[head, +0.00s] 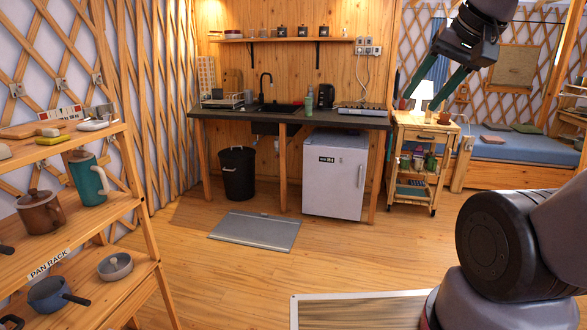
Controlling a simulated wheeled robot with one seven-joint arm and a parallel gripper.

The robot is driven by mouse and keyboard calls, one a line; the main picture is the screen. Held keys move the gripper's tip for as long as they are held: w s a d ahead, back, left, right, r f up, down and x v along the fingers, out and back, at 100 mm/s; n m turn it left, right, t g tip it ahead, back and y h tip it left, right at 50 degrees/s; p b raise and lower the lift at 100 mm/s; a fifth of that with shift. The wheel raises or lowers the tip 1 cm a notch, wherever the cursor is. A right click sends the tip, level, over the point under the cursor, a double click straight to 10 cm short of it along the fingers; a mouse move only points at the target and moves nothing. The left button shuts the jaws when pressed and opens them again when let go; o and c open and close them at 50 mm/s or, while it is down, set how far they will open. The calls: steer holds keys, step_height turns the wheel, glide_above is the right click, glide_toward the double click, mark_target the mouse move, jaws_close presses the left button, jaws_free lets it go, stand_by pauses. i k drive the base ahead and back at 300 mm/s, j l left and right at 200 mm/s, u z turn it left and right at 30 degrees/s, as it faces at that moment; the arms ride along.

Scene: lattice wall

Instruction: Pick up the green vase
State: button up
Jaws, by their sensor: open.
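No thing shows clearly as a green vase in the head view. A small green item (430,161) stands on the middle shelf of the wooden cart, too small to tell its kind. A green bottle-like thing (309,100) stands upright on the dark counter beside the sink. A teal jug-like vessel with a brown lid (90,182) stands on the left rack. My gripper (424,98) hangs at the upper right, its two teal fingers spread apart and pointing down. It is open and empty, in front of the lamp and cart in the picture.
The counter (345,120) has a white fridge (335,175) and black bin (237,172) below. The wooden cart (425,130) stands right of it, by a bed (510,150). The pan rack (120,205) fills the left. A grey mat (255,231) lies on open floor.

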mark_target(308, 113)
steer(key=i, duration=2.95)
steer(key=i+l+u, duration=0.1)
steer(key=i, duration=1.4)
